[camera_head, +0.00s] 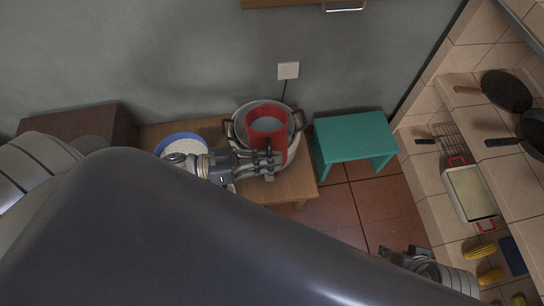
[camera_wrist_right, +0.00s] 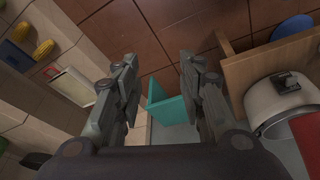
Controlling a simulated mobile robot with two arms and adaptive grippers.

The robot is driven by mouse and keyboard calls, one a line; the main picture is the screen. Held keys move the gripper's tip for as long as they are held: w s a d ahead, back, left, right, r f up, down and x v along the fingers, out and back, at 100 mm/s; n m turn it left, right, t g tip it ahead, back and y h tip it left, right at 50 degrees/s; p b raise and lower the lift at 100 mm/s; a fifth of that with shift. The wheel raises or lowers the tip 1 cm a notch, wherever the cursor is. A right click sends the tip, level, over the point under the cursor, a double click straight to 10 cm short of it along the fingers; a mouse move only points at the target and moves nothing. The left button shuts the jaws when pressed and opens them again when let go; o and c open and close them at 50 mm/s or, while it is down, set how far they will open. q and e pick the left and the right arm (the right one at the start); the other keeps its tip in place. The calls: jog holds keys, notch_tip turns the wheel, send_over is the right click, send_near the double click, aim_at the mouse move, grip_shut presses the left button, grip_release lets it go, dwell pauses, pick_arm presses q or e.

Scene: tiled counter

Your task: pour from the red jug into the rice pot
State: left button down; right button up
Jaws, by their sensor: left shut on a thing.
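The red jug (camera_head: 281,143) is held by my left gripper (camera_head: 270,165), which is shut on its near side. The jug's open top faces the head camera and looks roughly upright; a greyish inside shows. The silver rice pot (camera_head: 243,111) with two side handles stands on the wooden table, and the jug covers much of it in the head view. I cannot tell how high the jug is above it. In the right wrist view the pot (camera_wrist_right: 262,98) and red jug (camera_wrist_right: 309,132) show at the right edge. My right gripper (camera_wrist_right: 158,58) is open and empty, away from the pot.
A blue-rimmed bowl (camera_head: 171,138) with white contents is left of the pot on the wooden table (camera_head: 292,184). A teal stool (camera_head: 353,137) stands to the right. The tiled counter (camera_head: 440,205) at far right holds pans, a tray and corn. My arm hides the lower left.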

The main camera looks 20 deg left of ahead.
pick_arm(q)
jog(key=shift+w+a+r, duration=0.25)
jog(key=shift+w+r, duration=0.25)
jog(key=shift+r, duration=0.15)
jog(key=shift+w+r+n, duration=0.1)
jog(key=shift+r+n, duration=0.45)
jog(key=shift+n, duration=0.55)
jog(key=shift+f, duration=0.2)
jog(key=shift+w+a+f+n, duration=0.1)
jog(key=shift+f+n, duration=0.05)
jog(key=shift+n, duration=0.25)
jog(key=shift+b, duration=0.3)
pick_arm(e)
jog(key=shift+s+r, duration=0.1)
jog(key=shift+r, duration=0.2)
pick_arm(q)
jog(key=shift+n, duration=0.4)
pick_arm(e)
jog(key=shift+f, duration=0.5)
pick_arm(q)
jog(key=shift+p, duration=0.3)
jog(key=shift+a, duration=0.1)
pick_arm(e)
jog(key=shift+w+f, duration=0.25)
jog(key=shift+f, duration=0.05)
pick_arm(q)
jog(key=shift+w, duration=0.1)
pick_arm(e)
jog(key=shift+w+f, duration=0.15)
jog(key=shift+w, duration=0.15)
